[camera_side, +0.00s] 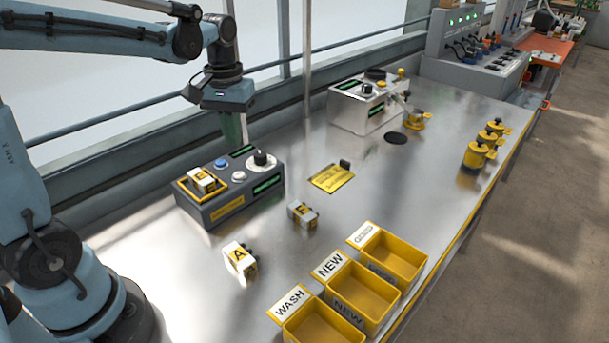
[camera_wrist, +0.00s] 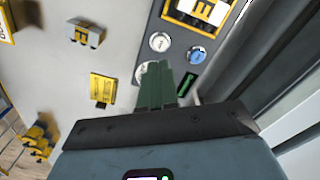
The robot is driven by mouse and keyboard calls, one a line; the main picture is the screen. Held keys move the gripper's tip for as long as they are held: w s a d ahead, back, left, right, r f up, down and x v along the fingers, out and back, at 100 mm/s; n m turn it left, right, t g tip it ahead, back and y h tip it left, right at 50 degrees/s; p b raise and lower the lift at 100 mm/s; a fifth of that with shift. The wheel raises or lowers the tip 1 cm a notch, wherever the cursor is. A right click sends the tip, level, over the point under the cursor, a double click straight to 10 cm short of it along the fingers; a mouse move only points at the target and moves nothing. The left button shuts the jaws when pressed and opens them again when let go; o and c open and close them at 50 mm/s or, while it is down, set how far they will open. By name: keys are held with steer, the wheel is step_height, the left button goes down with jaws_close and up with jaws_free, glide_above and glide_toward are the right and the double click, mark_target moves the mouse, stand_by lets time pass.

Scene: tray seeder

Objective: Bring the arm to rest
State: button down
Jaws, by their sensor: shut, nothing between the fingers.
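My gripper (camera_side: 240,136) hangs from the blue arm above the back edge of the dark control box (camera_side: 224,212), fingers pointing down. In the wrist view its green fingers (camera_wrist: 157,72) are together with nothing between them. The fingers cover part of a white knob on the box in that view. A yellow-framed block (camera_side: 202,181) sits on the left of the box top, beside a white button and a blue one; it also shows in the wrist view (camera_wrist: 201,9). Whether the fingertips touch the box I cannot tell.
Block A (camera_side: 240,262) and another lettered block (camera_side: 303,213) stand on the metal table (camera_side: 290,265). A yellow card (camera_side: 332,178) lies farther back. Yellow bins (camera_side: 362,297) line the front edge. A white machine (camera_side: 362,106) and several yellow pots (camera_side: 477,154) are farther right. A window rail runs behind.

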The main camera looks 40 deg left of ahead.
stand_by(0.3)
steer(key=s+d+m+t, duration=0.6)
steer(key=s+d+t, duration=0.1)
steer(key=d, duration=0.2)
steer(key=shift+d+f, duration=0.25)
steer(key=shift+f, duration=0.15)
